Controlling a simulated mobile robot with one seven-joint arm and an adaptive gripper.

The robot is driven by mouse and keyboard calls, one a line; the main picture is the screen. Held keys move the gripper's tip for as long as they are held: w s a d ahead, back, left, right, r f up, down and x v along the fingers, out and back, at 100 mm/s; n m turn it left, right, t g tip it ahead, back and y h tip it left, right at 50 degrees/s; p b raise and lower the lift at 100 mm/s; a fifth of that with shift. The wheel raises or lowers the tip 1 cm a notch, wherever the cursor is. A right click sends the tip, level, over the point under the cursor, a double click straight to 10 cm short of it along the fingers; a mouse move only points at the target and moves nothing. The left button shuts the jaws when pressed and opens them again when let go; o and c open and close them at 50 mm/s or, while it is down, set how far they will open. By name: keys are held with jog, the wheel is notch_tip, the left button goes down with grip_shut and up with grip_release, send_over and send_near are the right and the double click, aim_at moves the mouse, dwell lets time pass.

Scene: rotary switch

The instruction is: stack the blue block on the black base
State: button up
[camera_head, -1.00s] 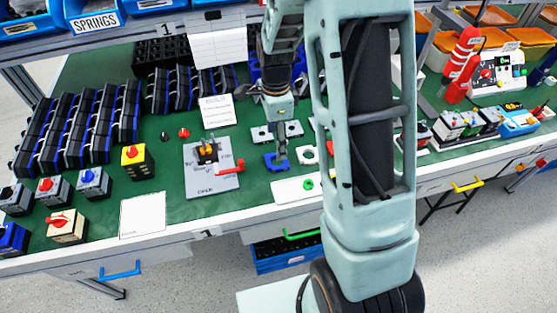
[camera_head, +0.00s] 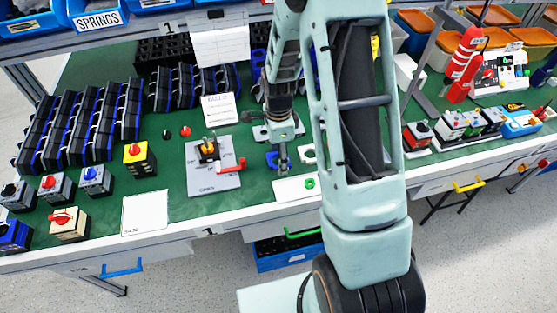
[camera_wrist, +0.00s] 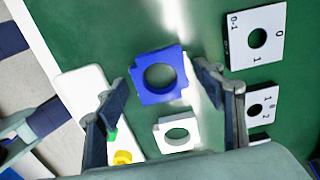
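The blue block (camera_wrist: 145,95), a flat piece with a round hole and notched corners, lies on the green mat. In the head view the blue block (camera_head: 271,160) is partly hidden by my gripper (camera_head: 284,166). In the wrist view my gripper (camera_wrist: 161,78) is open, one finger on each side of the blue block; I cannot tell whether they touch it. A black base (camera_head: 209,158) with a yellow-orange part on top stands on a grey plate (camera_head: 203,185) left of my gripper. It is out of the wrist view.
A white block with a hole (camera_wrist: 177,149) lies close to the blue one. A white card (camera_wrist: 84,88) carries green and yellow pieces. Labelled plates (camera_wrist: 270,22) lie to the right. A red clamp handle (camera_head: 232,168) sticks out from the grey plate. Boxed switches (camera_head: 139,158) stand farther left.

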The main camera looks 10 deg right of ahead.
jog(key=c, duration=1)
jog(key=shift+o, duration=0.2)
